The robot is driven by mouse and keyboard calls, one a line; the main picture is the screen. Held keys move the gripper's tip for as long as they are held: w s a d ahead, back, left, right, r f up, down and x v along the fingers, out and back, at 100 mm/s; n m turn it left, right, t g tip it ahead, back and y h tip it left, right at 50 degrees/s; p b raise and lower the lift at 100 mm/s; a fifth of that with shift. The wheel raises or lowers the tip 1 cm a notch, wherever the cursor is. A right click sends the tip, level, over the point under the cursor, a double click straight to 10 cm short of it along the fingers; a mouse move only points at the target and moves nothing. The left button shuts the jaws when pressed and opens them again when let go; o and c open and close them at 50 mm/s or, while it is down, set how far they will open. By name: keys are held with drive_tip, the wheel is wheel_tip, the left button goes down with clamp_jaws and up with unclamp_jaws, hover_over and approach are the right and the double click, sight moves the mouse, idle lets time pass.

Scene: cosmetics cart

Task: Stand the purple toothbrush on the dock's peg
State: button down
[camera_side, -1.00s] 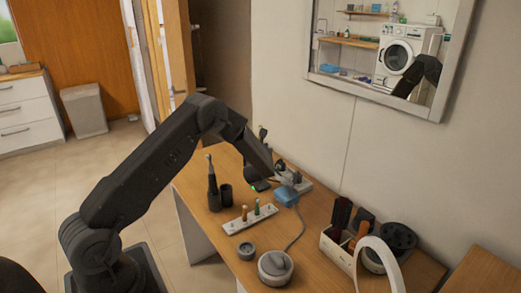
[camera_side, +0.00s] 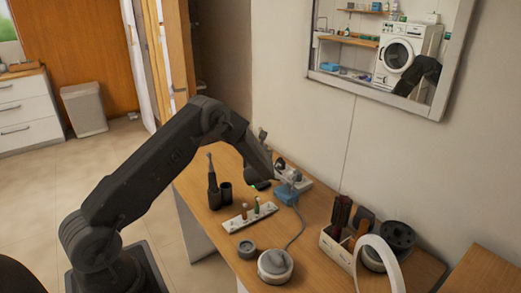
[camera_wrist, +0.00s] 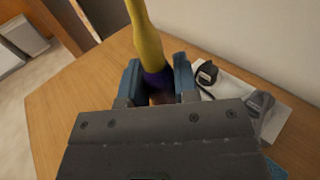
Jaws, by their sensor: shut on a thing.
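My gripper (camera_wrist: 158,88) is shut on a slim handle-like thing with a purple part (camera_wrist: 157,78) between the fingers and a long yellow part (camera_wrist: 146,35) running up out of the wrist view. It looks like the purple toothbrush, but its ends do not show. In the side view my gripper is low over the back of the desk, and the held thing is hidden there. A round grey base (camera_side: 275,264) with a cable sits at the desk's front. It may be the dock; I cannot make out its peg.
A dark toothbrush (camera_side: 212,183) stands beside a black cup (camera_side: 226,195). A white rack (camera_side: 250,219) holds small coloured pieces. A brush organizer (camera_side: 338,248) stands at right.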

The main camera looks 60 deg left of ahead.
drive_tip(key=shift+f, duration=0.5)
drive_tip(key=c, duration=0.8)
unclamp_jaws()
drive_tip(key=v, duration=1.3)
drive_tip(key=shift+s+d, duration=0.25)
drive_tip(key=shift+s, duration=0.1)
